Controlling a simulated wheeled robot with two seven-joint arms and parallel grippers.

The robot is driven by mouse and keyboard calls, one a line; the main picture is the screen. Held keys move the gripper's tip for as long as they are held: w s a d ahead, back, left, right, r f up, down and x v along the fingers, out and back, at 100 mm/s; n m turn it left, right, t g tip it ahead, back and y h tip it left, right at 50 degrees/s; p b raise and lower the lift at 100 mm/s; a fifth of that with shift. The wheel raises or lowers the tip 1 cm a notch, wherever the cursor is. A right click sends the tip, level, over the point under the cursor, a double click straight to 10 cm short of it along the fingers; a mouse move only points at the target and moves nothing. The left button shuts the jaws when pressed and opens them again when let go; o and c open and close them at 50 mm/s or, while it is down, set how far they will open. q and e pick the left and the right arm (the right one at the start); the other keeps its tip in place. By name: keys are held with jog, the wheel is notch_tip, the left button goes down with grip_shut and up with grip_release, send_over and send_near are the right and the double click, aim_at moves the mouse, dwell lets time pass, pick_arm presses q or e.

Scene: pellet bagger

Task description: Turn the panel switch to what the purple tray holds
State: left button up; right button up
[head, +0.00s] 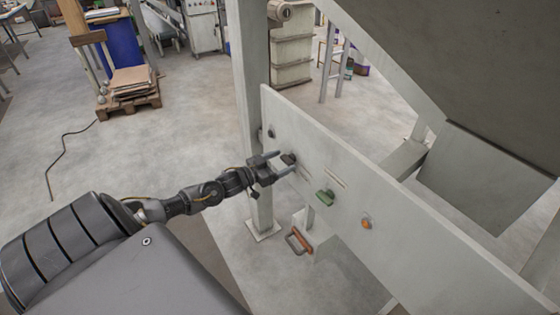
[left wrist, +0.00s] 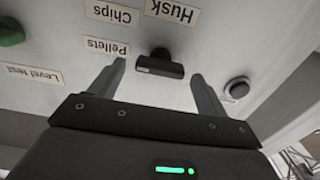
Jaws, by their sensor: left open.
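The panel switch is a black bar knob (head: 289,158) on the pale panel (head: 411,232). In the left wrist view the knob (left wrist: 160,64) lies roughly level, with a pale mark toward its left end. Labels around it appear upside down: Pellets (left wrist: 106,46), Chips (left wrist: 112,13) and Husk (left wrist: 172,11). My left gripper (head: 285,163) is open, with its fingers (left wrist: 158,76) on either side of the knob; I cannot tell if they touch it. The purple tray is not clearly seen; a small purple item (head: 361,69) shows far back. My right gripper is out of view.
The panel also bears a green knob (head: 325,197), an orange knob (head: 366,222) and a grey round button (left wrist: 237,88). A label reading Level test (left wrist: 42,75) is near the green knob. A post (head: 250,110) stands behind the panel.

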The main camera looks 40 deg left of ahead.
pick_arm(q)
jog(key=c, duration=0.9)
jog(key=shift+w+a, duration=0.1)
jog(key=shift+c, duration=0.4)
